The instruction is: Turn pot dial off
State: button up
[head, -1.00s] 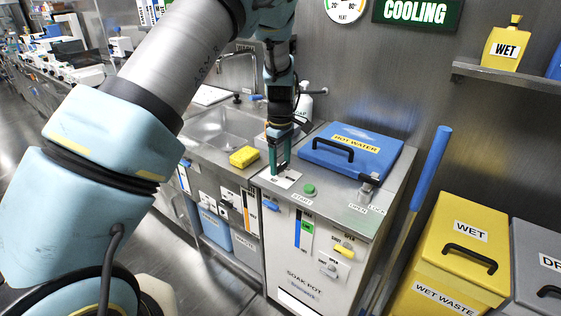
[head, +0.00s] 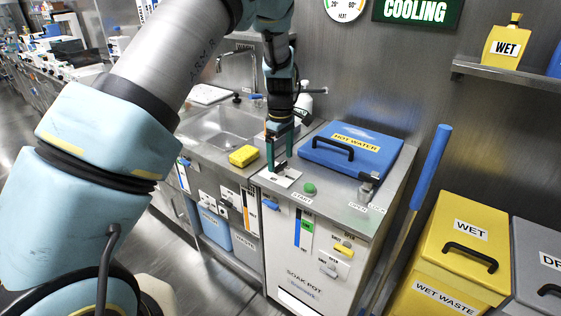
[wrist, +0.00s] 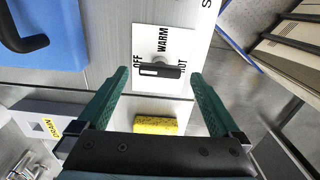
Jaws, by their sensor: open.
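The pot dial (wrist: 172,72) is a dark bar knob on a white plate (wrist: 179,38) marked OFF, WARM and HOT. In the wrist view its bar lies crosswise, with a pale end at the OFF side and the other end towards HOT. My gripper (wrist: 160,76) is open, with one green finger on each side of the knob and a gap to both. In the head view my gripper (head: 281,161) points down over the dial plate (head: 287,180) on the soak pot top (head: 330,212). The fingers partly hide the dial there.
A blue hot water lid (head: 370,155) with a black handle stands right of the dial. A green start button (head: 309,189) is close by at the front. A yellow sponge (head: 243,156) lies to the left by the sink (head: 215,130).

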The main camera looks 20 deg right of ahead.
aim_at(280, 164)
notch_tip(280, 164, up, 9)
jog(key=b, duration=0.1)
jog(key=shift+b, duration=0.3)
jog(key=a+r+m, duration=0.1)
jog(key=a+m, duration=0.1)
jog(key=a, duration=1.7)
jog(key=s+a+m, duration=0.2)
jog(key=s+a, duration=0.3)
jog(key=a, duration=0.4)
jog(key=s+a+f+m+t, duration=0.1)
jog(key=s+a+m, duration=0.2)
jog(key=s+a, duration=0.3)
jog(key=a, duration=0.3)
jog(key=shift+t, duration=0.3)
jog(key=shift+s, duration=0.1)
